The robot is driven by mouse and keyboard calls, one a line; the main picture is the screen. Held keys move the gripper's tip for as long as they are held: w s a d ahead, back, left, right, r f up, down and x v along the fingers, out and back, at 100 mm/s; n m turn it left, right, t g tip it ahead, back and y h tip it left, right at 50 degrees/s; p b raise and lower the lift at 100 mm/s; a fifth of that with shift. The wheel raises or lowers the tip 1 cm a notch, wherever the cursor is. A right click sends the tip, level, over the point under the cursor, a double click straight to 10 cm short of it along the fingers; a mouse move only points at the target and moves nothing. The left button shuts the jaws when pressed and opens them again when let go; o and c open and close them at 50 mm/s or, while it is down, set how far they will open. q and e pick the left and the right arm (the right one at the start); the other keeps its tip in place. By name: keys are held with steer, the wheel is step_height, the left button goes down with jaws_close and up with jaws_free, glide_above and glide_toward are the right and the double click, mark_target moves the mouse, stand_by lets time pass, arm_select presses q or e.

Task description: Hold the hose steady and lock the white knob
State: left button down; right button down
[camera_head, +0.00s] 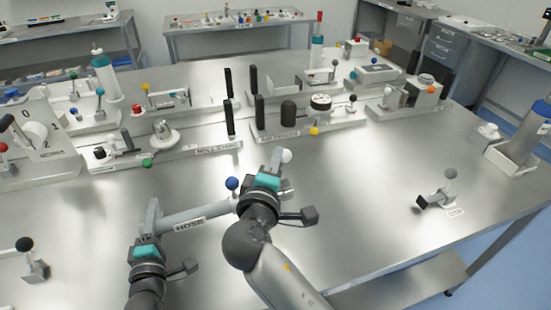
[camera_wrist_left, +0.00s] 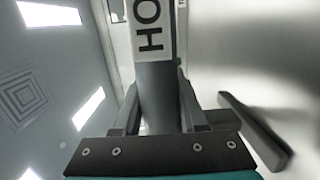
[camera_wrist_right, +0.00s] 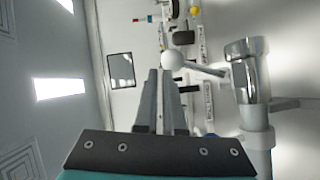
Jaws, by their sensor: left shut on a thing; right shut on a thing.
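The grey hose (camera_head: 212,212), with a HOSE label, lies across the front of the table in the head view. My left gripper (camera_wrist_left: 157,95) has its fingers on both sides of the hose and is shut on it near its left end. The white knob (camera_head: 285,156) is a small ball on a thin lever. In the right wrist view the white knob (camera_wrist_right: 172,60) sits at the fingertips of my right gripper (camera_wrist_right: 164,78). These fingers are close together on it. Its lever runs right to a chrome fitting (camera_wrist_right: 246,72) by the hose. My right wrist partly hides this end in the head view.
A blue ball knob (camera_head: 232,183) stands close beside my right gripper. Several fixtures with knobs and handles fill the back of the table. A small grey-knobbed lever (camera_head: 438,196) stands at the right, a black-knobbed one (camera_head: 26,245) at the left. The front right surface is clear.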

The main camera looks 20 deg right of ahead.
arm_select(q)
steer(key=shift+s+a+f, duration=0.15)
steer(key=shift+s+f, duration=0.1)
steer(key=shift+f, duration=0.45)
arm_select(e)
steer(key=shift+d, duration=0.2)
steer(key=f+v, duration=0.1)
steer(key=v, duration=0.6)
steer(key=shift+s+a+r, duration=0.3)
steer(key=shift+s+r, duration=0.05)
steer(key=shift+r, duration=0.15)
arm_select(q)
steer(key=shift+r+p, duration=0.3)
arm_select(e)
steer(key=shift+w+r, duration=0.1)
steer(key=shift+r, duration=0.2)
arm_select(q)
steer(key=c, duration=0.8)
jaws_free()
steer(key=o, duration=0.4)
steer(key=shift+w+r, duration=0.15)
steer(key=shift+r, duration=0.15)
steer(key=s, duration=1.2)
steer(key=shift+a, duration=0.35)
